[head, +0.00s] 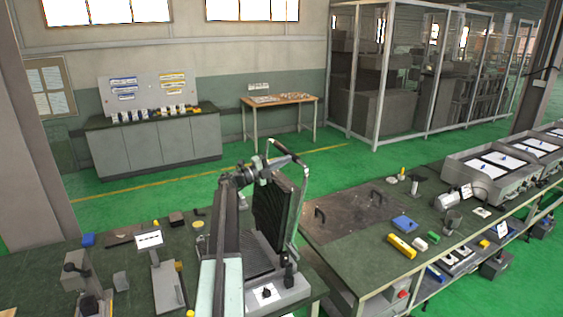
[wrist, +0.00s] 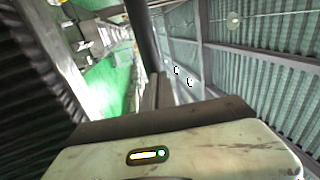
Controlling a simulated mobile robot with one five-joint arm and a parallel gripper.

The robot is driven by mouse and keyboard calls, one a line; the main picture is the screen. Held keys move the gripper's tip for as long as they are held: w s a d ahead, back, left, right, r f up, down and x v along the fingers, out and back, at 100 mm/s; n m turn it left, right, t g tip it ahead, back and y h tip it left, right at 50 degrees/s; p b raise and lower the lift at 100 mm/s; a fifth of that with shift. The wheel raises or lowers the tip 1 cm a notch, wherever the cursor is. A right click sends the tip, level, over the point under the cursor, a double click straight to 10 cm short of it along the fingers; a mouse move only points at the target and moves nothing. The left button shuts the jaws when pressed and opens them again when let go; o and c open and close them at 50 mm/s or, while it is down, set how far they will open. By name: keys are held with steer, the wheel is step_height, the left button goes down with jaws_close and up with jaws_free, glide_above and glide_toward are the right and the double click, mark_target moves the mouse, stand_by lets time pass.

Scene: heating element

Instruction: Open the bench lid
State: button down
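The bench lid (head: 272,214), a black ribbed panel, stands raised and nearly upright above its pale base (head: 268,292) on the near bench. A pale tubular handle frame (head: 303,185) with a black grip (head: 287,151) rises from its right side. My gripper (head: 272,163) is at the upper edge of the lid, close to the black grip. In the wrist view the dark ribbed panel (wrist: 28,95) fills the left side, and a dark bar (wrist: 140,35) runs up from my gripper's fingers. The fingertips are too hidden to tell whether they are closed on the bar.
A rusty plate with two handles (head: 345,210) lies flat on the right bench. A small display stand (head: 150,240) and other tools stand left of my arm. Green floor (head: 350,165) is clear behind.

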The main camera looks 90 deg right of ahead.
steer(key=r+v, duration=0.2)
steer(key=v, duration=1.1)
steer(key=shift+w+a+b, duration=0.35)
steer(key=shift+w+b, duration=0.1)
steer(key=shift+w, duration=0.05)
steer(key=shift+w+f, duration=0.1)
